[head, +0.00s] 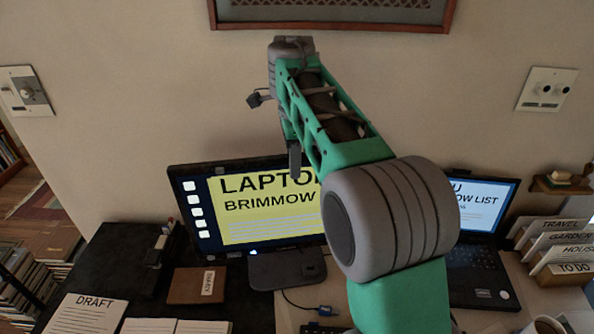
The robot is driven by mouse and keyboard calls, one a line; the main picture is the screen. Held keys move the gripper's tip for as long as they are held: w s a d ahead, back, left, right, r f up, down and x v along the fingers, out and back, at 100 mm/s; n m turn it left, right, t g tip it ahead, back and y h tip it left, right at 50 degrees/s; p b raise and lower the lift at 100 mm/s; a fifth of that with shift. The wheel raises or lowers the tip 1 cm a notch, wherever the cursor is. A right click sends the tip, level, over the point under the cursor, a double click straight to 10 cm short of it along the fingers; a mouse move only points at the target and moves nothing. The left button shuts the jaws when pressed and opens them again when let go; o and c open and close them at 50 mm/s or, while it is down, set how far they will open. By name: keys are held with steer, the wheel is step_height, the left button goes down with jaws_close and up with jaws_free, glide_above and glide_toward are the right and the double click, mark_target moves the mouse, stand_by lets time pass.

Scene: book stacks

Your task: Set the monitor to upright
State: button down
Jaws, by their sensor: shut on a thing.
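The monitor (232,205) stands at the back of the desk, its dark stand (285,270) below it. Its lit screen shows a yellow page and a column of icons. The screen looks slightly slanted in the picture; I cannot tell how far it leans back or forward. My arm hides its right part. My gripper (294,165) points down at the monitor's top edge, and its visible finger overlaps the top of the screen. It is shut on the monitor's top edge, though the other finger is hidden.
A laptop (475,265) is open at the right, beside labelled file dividers (560,250). At the left lie a brown diary (198,285), a draft sheet (88,313) and a dark object (158,250). The wall (130,90) is close behind; a frame hangs above.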

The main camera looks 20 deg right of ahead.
steer(key=c, duration=1.5)
jaws_free()
steer(key=shift+a, duration=0.1)
steer(key=shift+o, duration=1.3)
step_height(320, 180, up, 8)
steer(key=p, duration=0.7)
steer(key=shift+p, duration=0.3)
steer(key=shift+f, duration=0.1)
steer(key=s+a+f+n+t, duration=0.1)
steer(key=s+f+n+t, duration=0.1)
steer(key=s+f+n, duration=0.3)
steer(key=s+f+n+t+b, duration=0.1)
steer(key=s+f+n, duration=0.5)
steer(key=s+n, duration=0.7)
steer(key=shift+s+a+f+n+t+b, duration=0.25)
steer(key=shift+a+f+n+t+b, duration=0.1)
steer(key=shift+n+t, duration=0.4)
